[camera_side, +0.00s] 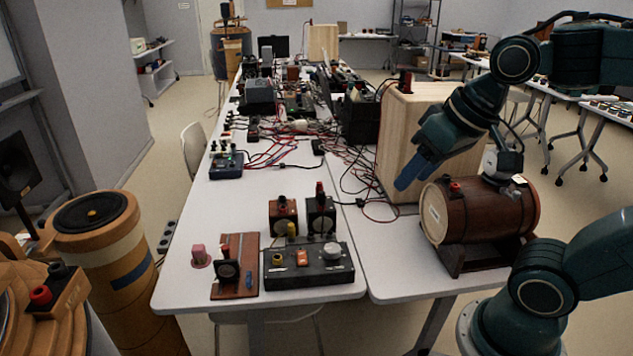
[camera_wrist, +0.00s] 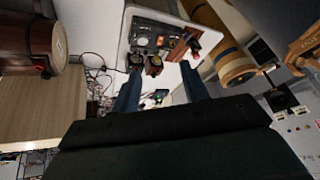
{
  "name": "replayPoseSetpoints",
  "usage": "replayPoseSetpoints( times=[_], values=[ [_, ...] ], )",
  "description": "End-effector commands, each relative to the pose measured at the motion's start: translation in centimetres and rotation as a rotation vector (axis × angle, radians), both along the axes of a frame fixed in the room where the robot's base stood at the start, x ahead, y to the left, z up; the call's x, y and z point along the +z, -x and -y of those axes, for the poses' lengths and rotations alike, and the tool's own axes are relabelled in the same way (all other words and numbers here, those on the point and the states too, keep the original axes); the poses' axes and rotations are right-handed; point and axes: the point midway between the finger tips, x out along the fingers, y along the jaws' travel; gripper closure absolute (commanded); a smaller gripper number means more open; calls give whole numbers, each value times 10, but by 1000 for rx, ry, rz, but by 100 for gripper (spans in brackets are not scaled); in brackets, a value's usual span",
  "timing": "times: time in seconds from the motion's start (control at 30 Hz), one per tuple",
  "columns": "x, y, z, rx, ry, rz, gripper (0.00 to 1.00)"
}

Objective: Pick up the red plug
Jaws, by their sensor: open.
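Several red parts are in view, and I cannot tell for certain which one is the red plug. A slim upright red plug (camera_side: 320,188) stands on top of the right one of two small dark boxes (camera_side: 321,214) on the near table, in the side view. A short pinkish-red cylinder (camera_side: 200,256) stands at that table's left edge. My gripper (camera_side: 408,175) hangs above the tables, to the right of the small boxes and apart from them. Its two blue fingers are spread and empty in the wrist view (camera_wrist: 161,90).
A black box with knobs (camera_side: 308,266) and a wooden board (camera_side: 236,266) lie near the table's front. A wooden barrel (camera_side: 490,210) on a stand and a tall pale wooden box (camera_side: 400,140) are close to my gripper. Cables and instruments crowd the table farther back.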

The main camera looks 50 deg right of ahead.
Motion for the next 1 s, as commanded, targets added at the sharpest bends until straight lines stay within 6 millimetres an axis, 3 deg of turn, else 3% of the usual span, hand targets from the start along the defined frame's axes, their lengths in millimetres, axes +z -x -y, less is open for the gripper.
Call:
replayPoseSetpoints(
  times=[0.23, 0.53, 1.0],
  values=[
    [11, -56, 13, -294, -160, -23, 55],
    [10, -127, 40, -666, -368, -49, 55],
    [-28, -227, 110, -1265, -703, -102, 55]
  ],
)
